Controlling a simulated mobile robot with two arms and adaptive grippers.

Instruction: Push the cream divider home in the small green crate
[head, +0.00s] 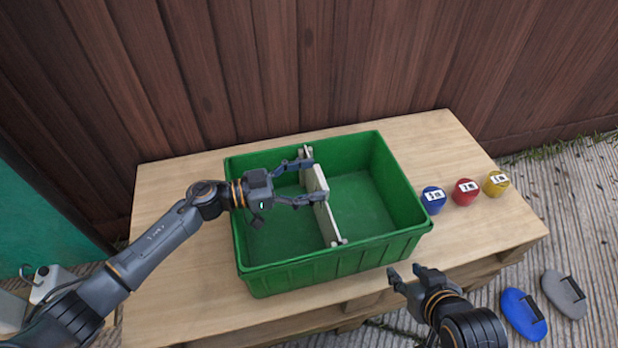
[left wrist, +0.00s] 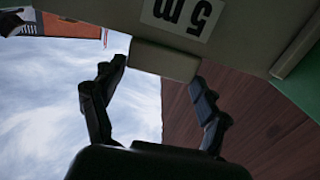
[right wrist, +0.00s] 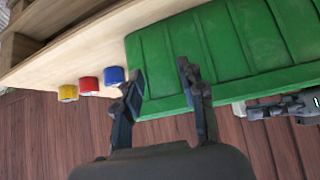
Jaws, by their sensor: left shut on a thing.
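The green crate (head: 330,262) stands on a wooden pallet table. The cream divider (head: 326,218) stands upright across the crate from back wall to front wall, splitting it in two. Its ends show near the rims; I cannot tell how deep it sits. My left gripper (head: 312,180) reaches in over the crate's left side and is shut on the divider's raised middle. My right gripper (head: 405,273) is open and empty, in front of the crate's front right corner.
A wooden fence rises behind. Blue (head: 523,313) and grey (head: 565,293) flat objects lie on the ground at right. The table's left part is clear.

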